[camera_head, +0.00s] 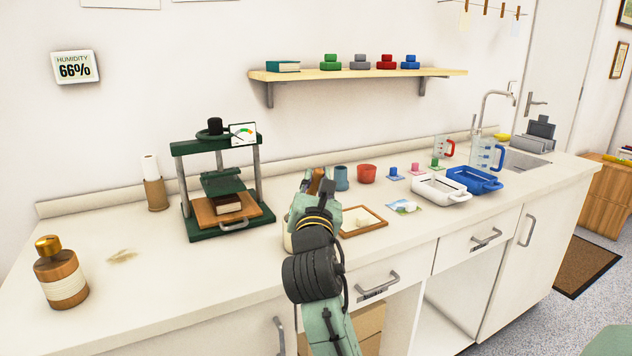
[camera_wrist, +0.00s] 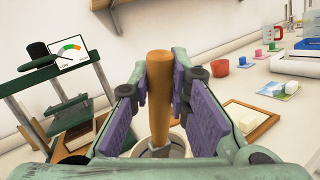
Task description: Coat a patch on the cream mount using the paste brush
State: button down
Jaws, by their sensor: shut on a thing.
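My gripper (camera_wrist: 160,80) is shut on the wooden handle of the paste brush (camera_wrist: 158,95), which stands upright between the purple pads. The brush's lower end, with a pale ferrule, goes down into a round pale pot (camera_wrist: 178,150); its bristles are hidden. In the head view my gripper (camera_head: 316,184) is over the counter, right of the green press, and hides most of the brush and pot (camera_head: 287,241). A wood-edged frame or tray (camera_head: 348,234) with a pale inside lies just right of the gripper. I cannot tell whether its pale inside is the cream mount.
The green press (camera_head: 190,205) stands left of my gripper. A blue cup (camera_head: 341,178) and red cup (camera_head: 367,175) stand behind the frame. White (camera_head: 441,190) and blue (camera_head: 475,181) trays lie further right. A brown bottle (camera_head: 61,275) stands on the mostly clear left counter.

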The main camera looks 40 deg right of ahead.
jog(key=shift+f+b, duration=0.5)
dwell(1.6)
jog(key=shift+r+p, duration=2.3)
jog(key=shift+r, duration=1.35)
jog(key=shift+s+f, duration=0.1)
